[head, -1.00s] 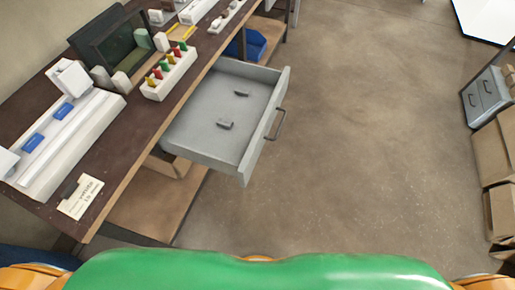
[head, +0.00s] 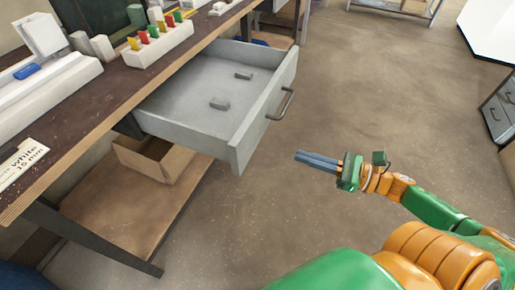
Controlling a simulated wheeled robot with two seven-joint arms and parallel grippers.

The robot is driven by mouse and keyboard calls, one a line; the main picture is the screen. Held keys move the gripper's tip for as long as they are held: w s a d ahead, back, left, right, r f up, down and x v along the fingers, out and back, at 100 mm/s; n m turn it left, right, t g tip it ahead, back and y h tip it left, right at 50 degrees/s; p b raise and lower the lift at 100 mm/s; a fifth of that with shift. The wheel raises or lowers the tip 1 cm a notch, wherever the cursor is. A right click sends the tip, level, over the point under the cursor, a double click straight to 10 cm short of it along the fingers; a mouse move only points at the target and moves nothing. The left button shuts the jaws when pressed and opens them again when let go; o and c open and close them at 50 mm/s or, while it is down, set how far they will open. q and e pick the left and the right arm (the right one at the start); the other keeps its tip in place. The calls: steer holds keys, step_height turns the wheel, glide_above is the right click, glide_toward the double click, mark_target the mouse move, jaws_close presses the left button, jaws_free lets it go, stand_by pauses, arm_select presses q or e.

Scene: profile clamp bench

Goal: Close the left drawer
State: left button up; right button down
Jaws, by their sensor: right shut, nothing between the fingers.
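The grey drawer (head: 207,97) under the bench stands pulled out in the head view, with two small dark pieces lying inside it. Its bar handle (head: 282,103) is on the front panel, facing right. My right gripper (head: 298,156) is shut and empty. It is in the picture to the right of the drawer front and below the handle, apart from both, with its fingers pointing left. My left gripper is not in view.
The bench top (head: 120,85) carries a white block with coloured pegs (head: 160,36), a white profile fixture and a label card (head: 18,165). A cardboard box (head: 153,158) sits on the lower shelf (head: 125,205). The floor (head: 390,100) right of the drawer is clear.

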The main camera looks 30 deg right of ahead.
mark_target(251, 140)
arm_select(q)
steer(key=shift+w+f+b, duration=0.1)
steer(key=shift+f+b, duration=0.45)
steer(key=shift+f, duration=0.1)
arm_select(e)
steer(key=x, duration=1.1)
steer(key=shift+w, duration=0.15)
steer(key=shift+a, duration=0.1)
